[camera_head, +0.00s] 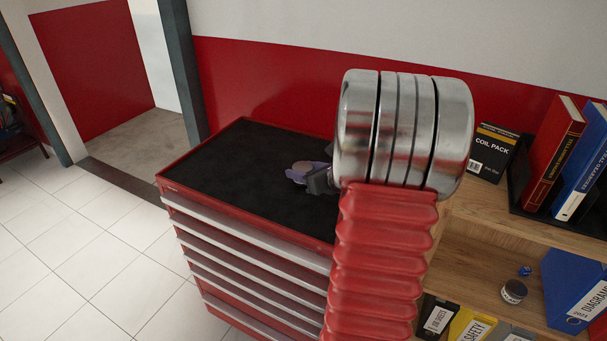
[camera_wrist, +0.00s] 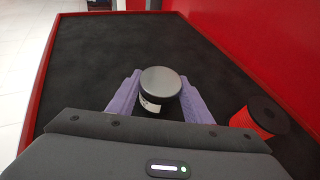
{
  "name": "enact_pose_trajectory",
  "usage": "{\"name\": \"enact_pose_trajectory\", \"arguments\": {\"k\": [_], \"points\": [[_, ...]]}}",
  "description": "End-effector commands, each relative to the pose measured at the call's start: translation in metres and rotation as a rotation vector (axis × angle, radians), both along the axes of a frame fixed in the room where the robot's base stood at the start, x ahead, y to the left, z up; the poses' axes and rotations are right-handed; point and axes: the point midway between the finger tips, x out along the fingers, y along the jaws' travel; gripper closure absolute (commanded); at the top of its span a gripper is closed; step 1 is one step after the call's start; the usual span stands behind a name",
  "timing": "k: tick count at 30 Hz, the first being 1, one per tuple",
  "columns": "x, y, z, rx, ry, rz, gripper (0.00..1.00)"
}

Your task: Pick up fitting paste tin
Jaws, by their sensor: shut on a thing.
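The fitting paste tin (camera_wrist: 160,84) is a small round tin with a grey lid and a pale label on a dark side. It sits between the purple fingers of my gripper (camera_wrist: 160,104) in the wrist view, with a finger on each side. My gripper is shut on it. In the head view my gripper (camera_head: 309,175) is over the black top of the red tool cabinet, partly hidden behind my arm. I cannot tell whether the tin touches the mat.
A red and black spool (camera_wrist: 262,118) lies right of my gripper. The cabinet's black mat (camera_head: 235,170) is otherwise largely clear, with a raised red rim. At right, a wooden shelf (camera_head: 470,225) holds binders, a coil pack box (camera_head: 492,152) and a small dark jar (camera_head: 513,291).

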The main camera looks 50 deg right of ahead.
Motion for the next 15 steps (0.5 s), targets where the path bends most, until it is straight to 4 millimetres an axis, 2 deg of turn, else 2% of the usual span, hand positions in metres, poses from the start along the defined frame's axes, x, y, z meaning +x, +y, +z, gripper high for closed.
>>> {"name": "enact_pose_trajectory", "arguments": {"k": [15], "points": [[0.0, -0.001, 0.081, -0.005, -0.002, 0.0, 0.79]]}}
